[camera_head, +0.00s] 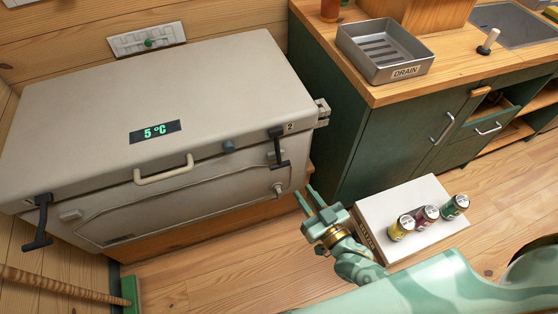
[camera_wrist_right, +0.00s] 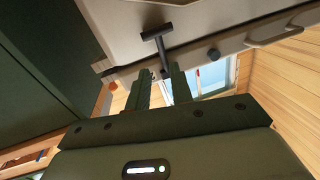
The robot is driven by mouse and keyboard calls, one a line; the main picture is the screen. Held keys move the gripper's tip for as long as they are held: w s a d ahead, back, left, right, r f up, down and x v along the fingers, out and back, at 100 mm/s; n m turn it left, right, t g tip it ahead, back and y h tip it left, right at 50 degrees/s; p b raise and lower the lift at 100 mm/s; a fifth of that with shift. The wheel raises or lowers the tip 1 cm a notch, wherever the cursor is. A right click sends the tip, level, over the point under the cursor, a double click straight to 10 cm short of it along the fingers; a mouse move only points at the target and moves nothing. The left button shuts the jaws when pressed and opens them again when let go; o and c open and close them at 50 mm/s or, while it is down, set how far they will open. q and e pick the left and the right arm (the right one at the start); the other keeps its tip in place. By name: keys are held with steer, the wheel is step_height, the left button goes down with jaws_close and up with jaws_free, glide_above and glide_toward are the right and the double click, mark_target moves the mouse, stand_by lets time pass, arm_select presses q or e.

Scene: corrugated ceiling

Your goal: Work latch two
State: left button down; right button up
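Latch two (camera_head: 279,150) is a black T-shaped handle at the right end of the pale chest's front (camera_head: 185,205), beside a small "2" label on the lid. It hangs down across the seam between lid and body. The lid (camera_head: 95,100) is down. In the right wrist view the latch (camera_wrist_right: 160,45) shows just beyond my fingers. My right gripper (camera_head: 307,199) is open and empty, below and right of the latch and apart from it in the head view. Its fingers also show in the wrist view (camera_wrist_right: 160,87) with a gap between them. My left gripper is not in view.
Another black latch (camera_head: 40,222) hangs at the chest's left end. A pale lid handle (camera_head: 163,170) is between them. A white box (camera_head: 395,205) with three cans (camera_head: 427,216) stands right of my gripper. A green cabinet (camera_head: 345,130) stands right of the chest.

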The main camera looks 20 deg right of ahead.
mark_target(280, 160)
steer(key=b+x, duration=0.2)
steer(key=x, duration=0.9)
steer(key=shift+w+a+f+b, duration=0.1)
steer(key=shift+w+f+b, duration=0.1)
steer(key=shift+b, duration=0.1)
steer(key=shift+w+a+r, duration=0.1)
steer(key=shift+w+r, duration=0.05)
steer(key=shift+w, duration=0.4)
jaws_close()
